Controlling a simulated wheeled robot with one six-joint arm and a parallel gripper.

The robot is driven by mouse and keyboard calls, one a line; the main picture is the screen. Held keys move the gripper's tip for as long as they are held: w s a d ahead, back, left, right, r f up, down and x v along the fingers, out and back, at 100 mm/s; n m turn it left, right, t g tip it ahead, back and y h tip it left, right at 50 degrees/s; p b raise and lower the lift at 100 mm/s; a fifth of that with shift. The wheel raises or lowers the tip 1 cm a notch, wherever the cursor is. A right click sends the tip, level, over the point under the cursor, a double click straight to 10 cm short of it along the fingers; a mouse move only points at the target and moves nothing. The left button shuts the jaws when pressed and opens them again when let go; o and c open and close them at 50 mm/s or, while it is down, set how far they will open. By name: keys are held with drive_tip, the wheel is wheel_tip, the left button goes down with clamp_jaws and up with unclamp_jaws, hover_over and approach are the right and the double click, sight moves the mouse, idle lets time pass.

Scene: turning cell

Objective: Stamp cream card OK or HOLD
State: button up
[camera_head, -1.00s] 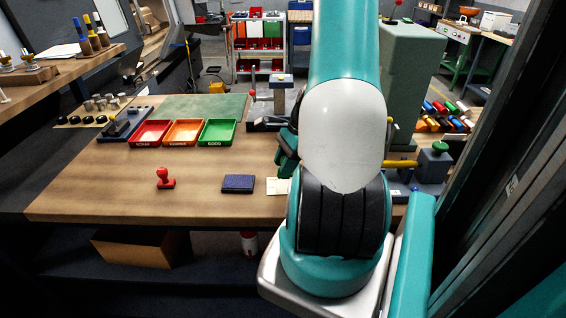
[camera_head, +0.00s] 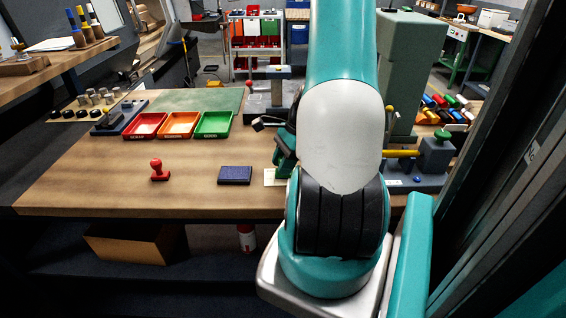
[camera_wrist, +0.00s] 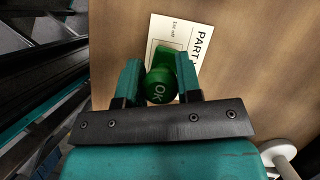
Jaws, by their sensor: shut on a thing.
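The cream card (camera_wrist: 168,32) lies flat on the wooden bench, with printing that begins "PART" partly cut off by the stamp and gripper. It also shows in the head view (camera_head: 270,178), partly behind my arm. My gripper (camera_wrist: 160,82) is shut on the green OK stamp (camera_wrist: 160,88), whose round knob faces the wrist camera. The stamp overlaps the card in the wrist view; I cannot tell whether it touches it. A red stamp (camera_head: 159,170) stands upright on the bench, left of a dark blue ink pad (camera_head: 235,176). The pad lies left of the card.
Red (camera_head: 147,125), orange (camera_head: 180,125) and green (camera_head: 213,125) trays stand in a row at the back of the bench (camera_head: 90,185). A grey fixture with a green knob (camera_head: 443,135) stands at the right. The bench's front left is clear.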

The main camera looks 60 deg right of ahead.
drive_tip(key=shift+f, duration=0.65)
idle(1.8)
drive_tip(key=shift+r, duration=0.1)
wheel_tip(320, 180, up, 7)
drive_tip(key=p, duration=0.7)
idle(0.7)
